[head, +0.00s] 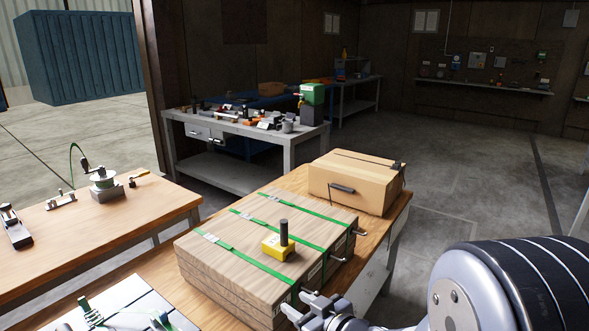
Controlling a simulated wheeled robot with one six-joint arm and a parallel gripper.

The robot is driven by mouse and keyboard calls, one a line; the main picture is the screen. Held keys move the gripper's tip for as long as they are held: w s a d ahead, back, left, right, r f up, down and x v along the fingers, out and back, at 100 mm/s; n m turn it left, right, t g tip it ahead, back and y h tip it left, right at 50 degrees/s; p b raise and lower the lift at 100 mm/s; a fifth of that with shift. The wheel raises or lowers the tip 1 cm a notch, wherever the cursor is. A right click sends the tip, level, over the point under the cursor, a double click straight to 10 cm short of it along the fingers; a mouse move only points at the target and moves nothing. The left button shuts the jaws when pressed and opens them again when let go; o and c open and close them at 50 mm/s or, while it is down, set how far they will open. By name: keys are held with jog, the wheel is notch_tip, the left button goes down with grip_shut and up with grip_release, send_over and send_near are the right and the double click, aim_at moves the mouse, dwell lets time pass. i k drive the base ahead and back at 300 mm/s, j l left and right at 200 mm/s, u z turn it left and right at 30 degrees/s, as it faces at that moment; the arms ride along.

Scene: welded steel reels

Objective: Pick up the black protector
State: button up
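A small black piece (398,167) sits at the top right corner of the cardboard box (362,172) and looks like a corner protector. A flat black bar (343,188) shows on the box's front edge; I cannot tell whether it is a protector or a handle. My gripper (297,304) is at the bottom centre, beside the near right corner of the strapped wooden stack. Its fingers are apart with nothing visible between them. It is well short of the box and both black pieces.
The wooden stack (205,262) carries green straps and a yellow block (279,248) with an upright black post (284,231). Metal hooks stick out of its right side. A wooden table (130,218) stands left, a cluttered grey bench (240,132) behind. Floor at right is clear.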

aim_at(396, 166)
jog(key=i+l+u, duration=0.1)
jog(key=i+l, duration=0.3)
jog(key=l, duration=0.2)
jog(key=i+l+u, duration=0.15)
jog(key=l, duration=0.15)
jog(key=i+l, duration=0.2)
jog(key=l, duration=0.15)
jog(key=i+l+u, duration=0.15)
jog(key=l, duration=0.15)
jog(key=i+l+u, duration=0.1)
jog(key=l, duration=0.25)
jog(key=i+l, duration=0.15)
jog(key=l, duration=0.2)
jog(key=i+l, duration=0.15)
jog(key=l, duration=0.2)
jog(key=i+l, duration=0.15)
jog(key=l, duration=0.2)
jog(key=i+l, duration=0.15)
jog(key=l, duration=0.25)
jog(key=i+l, duration=0.2)
jog(key=l, duration=0.15)
jog(key=i+l, duration=0.15)
jog(key=l, duration=0.2)
jog(key=i+l, duration=0.15)
jog(key=l, duration=0.2)
